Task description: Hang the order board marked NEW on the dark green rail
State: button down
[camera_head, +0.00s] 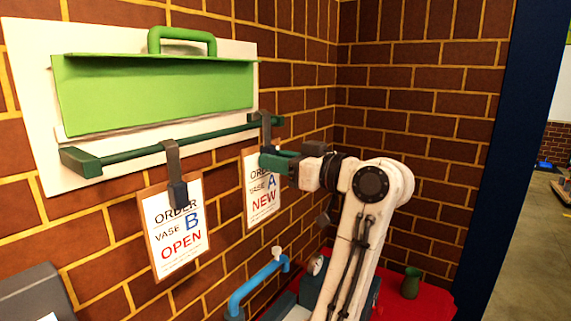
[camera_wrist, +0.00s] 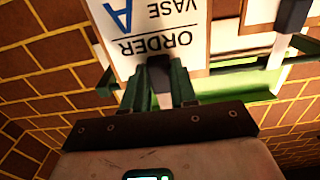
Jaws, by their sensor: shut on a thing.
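The order board marked NEW (camera_head: 261,200), vase A, hangs upright below its dark hook (camera_head: 266,130) at the right end of the dark green rail (camera_head: 215,133). The hook's top overlaps the rail in the head view; whether it bears on it, I cannot tell. My gripper (camera_head: 276,160) is shut on the hook's lower part, just above the board. In the wrist view my gripper (camera_wrist: 160,88) has the dark hook piece between its green fingers, with the board (camera_wrist: 150,30) upside down beyond, its NEW line out of frame.
A second board marked OPEN (camera_head: 174,238), vase B, hangs from the rail's left part. A light green shelf (camera_head: 155,90) with a handle sits above the rail on a white panel (camera_head: 30,90). Below are a blue pipe (camera_head: 255,283) and a green vase (camera_head: 411,283) on a red surface.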

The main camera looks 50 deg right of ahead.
aim_at(258, 168)
jog(key=shift+w+a+f+b, duration=0.1)
jog(key=shift+w+f+b, duration=0.3)
jog(key=shift+w, duration=0.4)
jog(key=shift+w+d+f+b, duration=0.1)
jog(key=shift+w+f+b, duration=0.3)
jog(key=shift+w, duration=0.45)
jog(key=shift+w+a+f+b, duration=0.1)
jog(key=shift+w+f+b, duration=0.25)
jog(key=shift+w, duration=0.45)
jog(key=c, duration=0.8)
grip_release()
jog(key=shift+f, duration=0.1)
jog(key=s+b, duration=0.2)
jog(key=s, duration=0.8)
jog(key=shift+s, duration=0.4)
